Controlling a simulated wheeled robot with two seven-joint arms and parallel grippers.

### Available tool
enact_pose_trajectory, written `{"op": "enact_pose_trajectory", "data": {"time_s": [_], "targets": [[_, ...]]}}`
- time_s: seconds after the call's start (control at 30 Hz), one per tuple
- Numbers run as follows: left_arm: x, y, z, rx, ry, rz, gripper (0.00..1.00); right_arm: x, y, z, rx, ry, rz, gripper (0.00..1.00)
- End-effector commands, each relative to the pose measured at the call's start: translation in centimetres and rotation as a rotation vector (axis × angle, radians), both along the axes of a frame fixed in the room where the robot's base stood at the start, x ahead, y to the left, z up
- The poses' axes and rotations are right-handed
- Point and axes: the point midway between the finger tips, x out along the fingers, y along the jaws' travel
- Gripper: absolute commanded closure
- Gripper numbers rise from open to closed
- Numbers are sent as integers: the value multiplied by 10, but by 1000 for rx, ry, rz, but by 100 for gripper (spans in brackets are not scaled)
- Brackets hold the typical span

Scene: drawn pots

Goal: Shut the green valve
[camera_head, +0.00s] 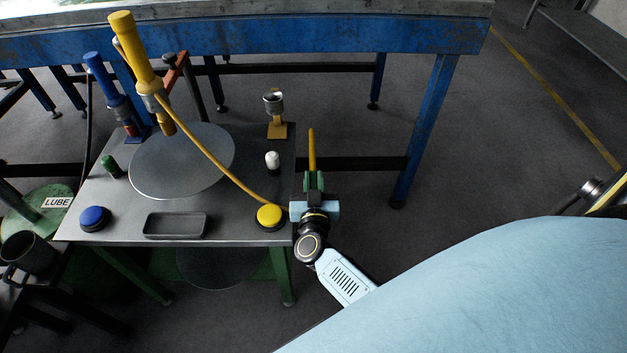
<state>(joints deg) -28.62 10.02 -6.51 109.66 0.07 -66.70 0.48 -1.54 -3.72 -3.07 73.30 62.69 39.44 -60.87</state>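A green part (314,182), which looks like the green valve, is at the right edge of the metal worktable (130,205). A yellow bar (312,150) stretches from it away from me; I cannot tell if it is the valve's lever. My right gripper (315,193) is right at the green part, on its near side. The gripper's own body and wrist hide the near part of it. I cannot tell whether the fingers touch it or how far apart they are. My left gripper is not in view.
On the worktable are a round metal disc (182,162), a grey tray (175,225), a blue button (95,218), a yellow button (270,215) and a small green knob (111,167). A yellow hose (210,155) crosses it.

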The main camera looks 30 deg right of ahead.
Motion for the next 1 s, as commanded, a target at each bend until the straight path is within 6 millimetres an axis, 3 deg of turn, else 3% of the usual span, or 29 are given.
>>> {"op": "enact_pose_trajectory", "data": {"time_s": [0.1, 0.47, 0.8, 1.0], "targets": [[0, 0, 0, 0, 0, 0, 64, 0, 0, 0, 0, 0, 0, 100], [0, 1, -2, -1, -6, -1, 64, -1, 0, 0, -2, 2, 51, 100], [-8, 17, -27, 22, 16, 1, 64, -2, -2, -1, -7, 6, 293, 100], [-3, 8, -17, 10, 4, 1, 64, -1, -2, -3, -10, 6, 485, 100]]}}
